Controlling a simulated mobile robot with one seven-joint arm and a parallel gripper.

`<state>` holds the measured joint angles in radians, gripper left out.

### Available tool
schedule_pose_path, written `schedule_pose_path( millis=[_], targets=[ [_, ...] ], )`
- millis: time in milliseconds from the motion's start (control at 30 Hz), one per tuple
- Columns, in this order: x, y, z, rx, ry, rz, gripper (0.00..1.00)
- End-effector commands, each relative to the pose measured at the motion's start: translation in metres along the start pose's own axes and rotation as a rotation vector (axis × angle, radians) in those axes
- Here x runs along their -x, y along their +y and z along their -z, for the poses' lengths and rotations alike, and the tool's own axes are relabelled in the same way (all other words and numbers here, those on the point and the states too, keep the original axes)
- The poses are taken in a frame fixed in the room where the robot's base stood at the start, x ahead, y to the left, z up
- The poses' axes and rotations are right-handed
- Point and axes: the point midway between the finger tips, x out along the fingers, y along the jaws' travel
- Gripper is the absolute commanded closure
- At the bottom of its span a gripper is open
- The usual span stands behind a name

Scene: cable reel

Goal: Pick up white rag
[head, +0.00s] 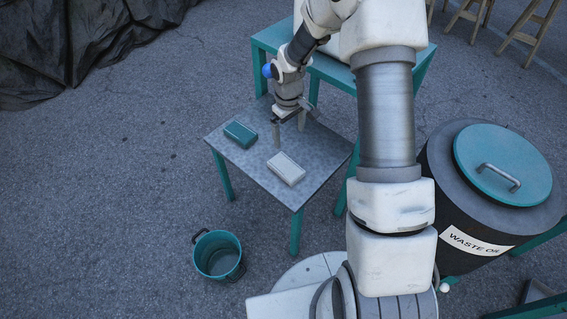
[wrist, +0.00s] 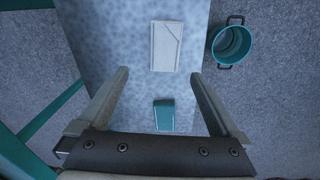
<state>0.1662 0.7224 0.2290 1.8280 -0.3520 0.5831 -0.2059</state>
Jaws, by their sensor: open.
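The white rag (head: 286,168) is a flat, folded rectangular block lying on the small grey-topped table (head: 262,178). It lies near the table's front edge in the head view. In the wrist view the white rag (wrist: 166,46) shows whole, beyond the fingertips. My gripper (head: 289,137) points down over the table, behind the rag and apart from it. In the wrist view my gripper (wrist: 161,76) has its two fingers spread wide, with nothing held between them.
A teal block (head: 240,134) lies on the table left of the rag; it also shows in the wrist view (wrist: 164,115). A teal bucket (head: 218,255) stands on the floor front left. A waste oil drum (head: 440,190) stands right.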

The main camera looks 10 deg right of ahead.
Motion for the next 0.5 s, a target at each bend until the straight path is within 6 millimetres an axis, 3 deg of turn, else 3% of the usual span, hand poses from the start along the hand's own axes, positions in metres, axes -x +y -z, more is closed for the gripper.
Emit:
schedule_pose_path(
  millis=[33,133,500],
  targets=[
    [-0.029,-0.003,0.001,0.010,-0.010,0.018,0.00],
    [-0.059,-0.007,0.004,0.029,-0.016,0.039,0.00],
    [-0.107,-0.011,0.005,0.047,-0.022,0.060,0.00]
  ],
)
